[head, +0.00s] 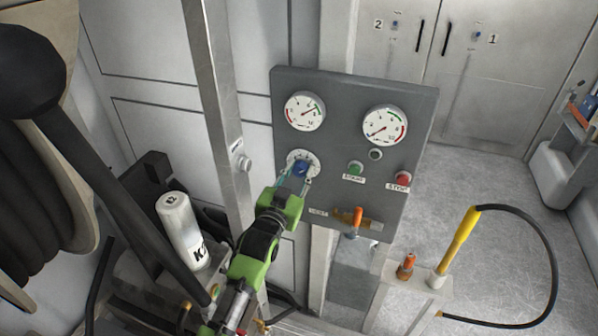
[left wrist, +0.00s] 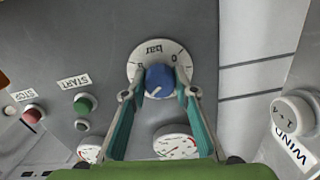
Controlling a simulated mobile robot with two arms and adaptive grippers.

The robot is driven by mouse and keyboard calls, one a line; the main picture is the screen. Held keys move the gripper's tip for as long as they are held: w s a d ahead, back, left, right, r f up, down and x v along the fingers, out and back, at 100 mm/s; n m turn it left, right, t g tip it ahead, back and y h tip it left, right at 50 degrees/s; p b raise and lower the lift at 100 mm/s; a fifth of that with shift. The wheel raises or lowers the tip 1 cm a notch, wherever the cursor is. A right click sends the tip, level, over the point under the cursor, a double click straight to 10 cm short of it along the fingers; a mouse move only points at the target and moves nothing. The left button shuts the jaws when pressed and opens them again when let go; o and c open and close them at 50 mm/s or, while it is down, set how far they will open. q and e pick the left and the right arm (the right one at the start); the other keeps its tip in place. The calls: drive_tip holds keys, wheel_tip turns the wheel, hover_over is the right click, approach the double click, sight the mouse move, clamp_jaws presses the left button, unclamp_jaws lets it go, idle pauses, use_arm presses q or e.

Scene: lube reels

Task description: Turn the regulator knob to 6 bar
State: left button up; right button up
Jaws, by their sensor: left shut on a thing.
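The blue regulator knob (left wrist: 160,81) sits on a white round dial marked "bar" (left wrist: 146,54) on the grey panel (head: 340,90). My left gripper (head: 297,176) reaches up to the knob from below in the head view. Its two teal fingers are shut on the knob, one on each side, in the left wrist view (left wrist: 160,95). In the head view the knob (head: 300,167) is partly covered by the fingers. Two pressure gauges are above it, a left gauge (head: 305,111) and a right gauge (head: 385,125). The exact bar reading is too small to tell. My right gripper is not in view.
On the panel are a green START button (head: 355,167), a red STOP button (head: 403,178) and an orange valve handle (head: 357,216) near the lower edge. A white bottle (head: 182,228) stands left of my arm. A yellow-handled hose (head: 458,240) stands at right.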

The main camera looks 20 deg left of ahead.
use_arm(q)
drive_tip(key=o, duration=1.1)
drive_tip(key=s, duration=1.2)
drive_tip(key=shift+a, duration=0.2)
drive_tip(key=shift+f, duration=0.1)
